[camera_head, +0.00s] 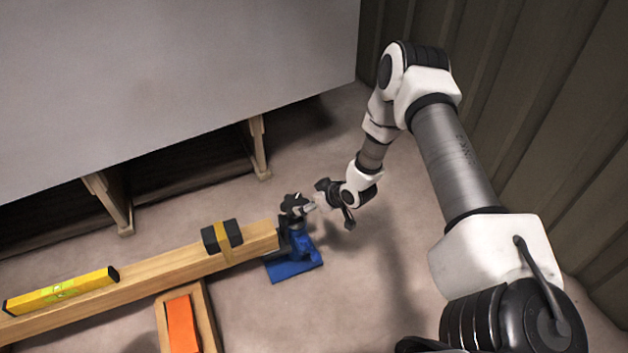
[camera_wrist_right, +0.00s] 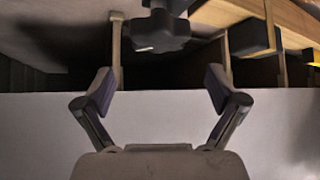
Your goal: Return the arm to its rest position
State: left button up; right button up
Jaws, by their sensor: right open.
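My right arm comes in from the lower right of the head view and reaches over the floor. Its gripper (camera_head: 325,204) is beside the dark knob (camera_head: 293,204) on top of a blue stand (camera_head: 296,262). In the wrist view my right gripper (camera_wrist_right: 160,90) has its two fingers wide apart with nothing between them. The dark lobed knob (camera_wrist_right: 160,33) shows there beyond the fingertips, apart from them. My left gripper is in neither view.
A long wooden beam (camera_head: 170,268) ends at the blue stand, carrying a yellow level (camera_head: 62,291) and a black block with a yellow strap (camera_head: 222,237). An orange piece (camera_head: 182,324) lies below it. A large grey panel (camera_head: 170,60) is behind; a ribbed wall (camera_head: 540,110) stands right.

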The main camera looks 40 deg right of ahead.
jog(key=v, duration=0.2)
jog(key=shift+s+r, duration=0.3)
